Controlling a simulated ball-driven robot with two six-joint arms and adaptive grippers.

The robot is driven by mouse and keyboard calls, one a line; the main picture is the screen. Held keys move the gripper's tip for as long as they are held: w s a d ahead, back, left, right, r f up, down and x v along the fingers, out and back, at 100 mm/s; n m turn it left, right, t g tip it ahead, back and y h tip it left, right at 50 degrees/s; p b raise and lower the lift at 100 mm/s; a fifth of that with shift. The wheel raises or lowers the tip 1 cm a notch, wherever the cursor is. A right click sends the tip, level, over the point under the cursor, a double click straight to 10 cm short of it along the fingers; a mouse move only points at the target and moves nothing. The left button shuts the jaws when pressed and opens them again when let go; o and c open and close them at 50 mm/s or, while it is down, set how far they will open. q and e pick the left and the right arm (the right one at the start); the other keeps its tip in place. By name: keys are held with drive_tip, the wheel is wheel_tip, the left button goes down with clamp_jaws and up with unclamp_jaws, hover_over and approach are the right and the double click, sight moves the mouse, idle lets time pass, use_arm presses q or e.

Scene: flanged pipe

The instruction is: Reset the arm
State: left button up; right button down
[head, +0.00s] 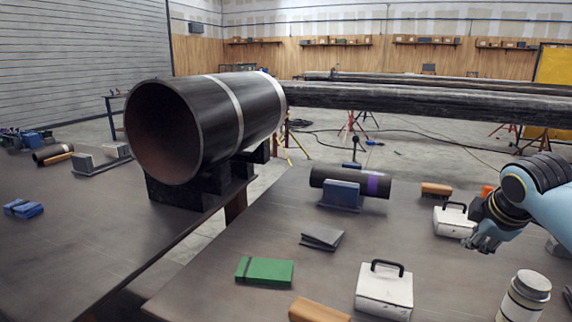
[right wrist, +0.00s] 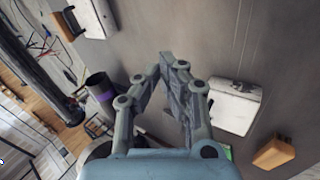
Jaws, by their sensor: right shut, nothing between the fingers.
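My right gripper (head: 486,236) hangs at the right side of the head view, above the right table (head: 210,275). It is shut and empty, and its fingertips meet in the right wrist view (right wrist: 172,62). In the head view it overlaps the edge of a white box with a dark handle (head: 452,222); I cannot tell whether they touch. My left gripper is not in view.
A large black pipe (head: 240,115) rests on dark supports on the left. Another white box (head: 385,290), a green block (head: 264,271) and a jar (head: 524,298) stand nearer.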

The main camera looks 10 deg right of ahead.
drive_tip(key=s+a+f+m+g+y, duration=0.1)
drive_tip(key=s+a+f+m, duration=0.15)
drive_tip(key=s+a, duration=0.35)
drive_tip(key=s+a+f+m, duration=0.25)
drive_tip(key=s+a, duration=0.25)
drive_tip(key=s, duration=0.4)
drive_tip(key=s+a+r+m+g+y, duration=0.1)
drive_tip(key=s+a+m, duration=0.4)
drive_tip(key=s, duration=0.9)
drive_tip(key=s+d+f+g+b, duration=0.1)
drive_tip(key=s+f+b, duration=0.15)
drive_tip(key=f, duration=1.55)
drive_tip(key=s+d+f+g+b, duration=0.1)
drive_tip(key=f+b, duration=0.3)
drive_tip(key=f, duration=1.3)
use_arm(q)
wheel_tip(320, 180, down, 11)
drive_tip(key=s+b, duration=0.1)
drive_tip(key=b, duration=0.3)
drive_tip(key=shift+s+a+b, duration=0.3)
use_arm(e)
drive_tip(key=s+d+f+g, duration=0.1)
drive_tip(key=s+f, duration=1.6)
drive_tip(key=f, duration=0.1)
drive_tip(key=shift+s, duration=0.15)
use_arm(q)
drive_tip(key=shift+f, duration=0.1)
